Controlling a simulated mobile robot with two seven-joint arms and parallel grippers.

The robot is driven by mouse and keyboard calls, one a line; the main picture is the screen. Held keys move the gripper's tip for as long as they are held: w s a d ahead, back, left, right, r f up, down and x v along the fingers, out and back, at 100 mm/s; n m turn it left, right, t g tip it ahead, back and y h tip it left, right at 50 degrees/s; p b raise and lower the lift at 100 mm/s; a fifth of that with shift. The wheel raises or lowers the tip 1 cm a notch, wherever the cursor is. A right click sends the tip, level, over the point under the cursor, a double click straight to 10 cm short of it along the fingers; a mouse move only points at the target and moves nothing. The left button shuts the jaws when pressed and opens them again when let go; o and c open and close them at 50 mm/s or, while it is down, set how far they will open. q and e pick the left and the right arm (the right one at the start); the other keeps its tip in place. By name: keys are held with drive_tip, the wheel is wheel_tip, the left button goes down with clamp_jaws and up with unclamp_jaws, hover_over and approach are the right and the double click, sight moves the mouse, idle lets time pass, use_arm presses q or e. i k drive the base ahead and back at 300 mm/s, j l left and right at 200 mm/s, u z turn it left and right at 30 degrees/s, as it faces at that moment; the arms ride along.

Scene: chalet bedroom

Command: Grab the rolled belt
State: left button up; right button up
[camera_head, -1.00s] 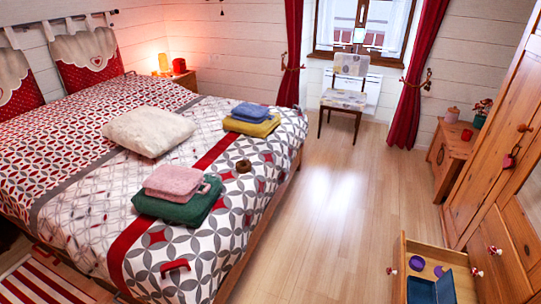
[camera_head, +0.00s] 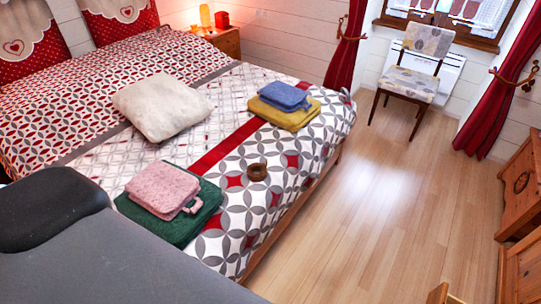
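The rolled belt (camera_head: 257,171) is a small brown coil lying on the patterned bedspread near the bed's right edge. It sits to the right of a pink folded cloth (camera_head: 163,188) on a dark green one (camera_head: 196,222), and below a blue folded cloth (camera_head: 285,96) on a yellow one (camera_head: 292,117). Nothing touches the belt. Neither of my grippers shows in the head view. A grey and black part of my own body fills the lower left and hides that part of the bed.
The bed (camera_head: 312,170) fills the left and middle. A cream pillow (camera_head: 163,106) lies on it. The wooden floor (camera_head: 400,210) right of the bed is clear. A chair (camera_head: 410,80) stands by the window, and wooden furniture (camera_head: 520,190) lines the right edge.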

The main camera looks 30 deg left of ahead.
sight(254, 167)
drive_tip(key=i+u, duration=0.2)
drive_tip(key=i, duration=0.2)
drive_tip(key=i+l+u, duration=0.2)
drive_tip(key=i, duration=0.2)
drive_tip(key=i+l+u, duration=0.2)
drive_tip(key=i, duration=0.2)
drive_tip(key=i+l+u, duration=0.15)
drive_tip(key=i+u, duration=0.15)
drive_tip(key=u, duration=0.2)
drive_tip(key=i+l+u, duration=0.25)
drive_tip(key=u, duration=0.25)
drive_tip(key=i+l+u, duration=0.15)
drive_tip(key=l+u, duration=0.2)
drive_tip(key=u, duration=0.15)
drive_tip(key=i+l+u, duration=0.15)
drive_tip(key=l+u, duration=0.75)
drive_tip(key=l, duration=0.15)
drive_tip(key=l+u, duration=0.4)
drive_tip(key=l, duration=0.15)
